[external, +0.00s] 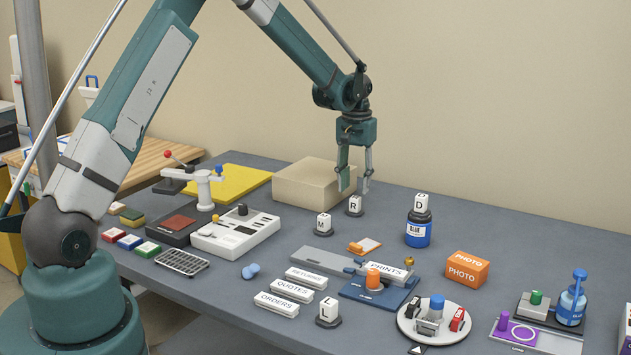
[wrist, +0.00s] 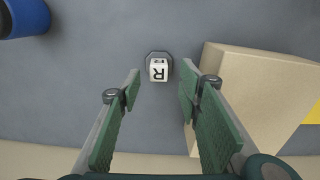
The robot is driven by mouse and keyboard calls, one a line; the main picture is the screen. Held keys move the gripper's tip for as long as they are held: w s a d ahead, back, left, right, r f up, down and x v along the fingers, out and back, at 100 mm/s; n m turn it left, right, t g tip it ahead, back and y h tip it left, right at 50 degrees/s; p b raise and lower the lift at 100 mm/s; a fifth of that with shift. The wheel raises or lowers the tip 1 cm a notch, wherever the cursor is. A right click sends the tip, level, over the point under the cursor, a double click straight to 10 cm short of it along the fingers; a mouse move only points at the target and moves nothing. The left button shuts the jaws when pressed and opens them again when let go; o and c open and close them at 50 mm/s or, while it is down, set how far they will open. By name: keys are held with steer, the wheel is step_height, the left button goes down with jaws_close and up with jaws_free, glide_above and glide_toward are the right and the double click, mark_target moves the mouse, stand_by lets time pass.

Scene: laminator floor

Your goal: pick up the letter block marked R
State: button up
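The letter block marked R (external: 354,204) is a small white cube on a dark round base, standing upright on the grey table. It also shows in the wrist view (wrist: 159,70), where its R appears upside down. My gripper (external: 355,188) is above and close to the block, with its fingers spread. In the wrist view my gripper (wrist: 160,80) is open and empty, and the block lies between and just beyond the fingertips. I cannot tell the exact height gap. Other letter blocks are M (external: 323,223), L (external: 328,310) and D (external: 421,203), the last on a blue bottle.
A beige box (external: 306,186) stands close beside my gripper; in the wrist view the box (wrist: 255,95) is right by the right finger. The blue bottle (external: 418,232) stands to the right. An orange photo box (external: 467,269) and label trays (external: 305,280) are nearer the front.

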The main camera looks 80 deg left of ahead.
mark_target(356, 197)
steer(key=shift+f, duration=0.65)
steer(key=shift+f, duration=0.1)
steer(key=shift+w+f, duration=0.2)
steer(key=shift+f, duration=2.35)
steer(key=shift+c, duration=0.3)
jaws_close()
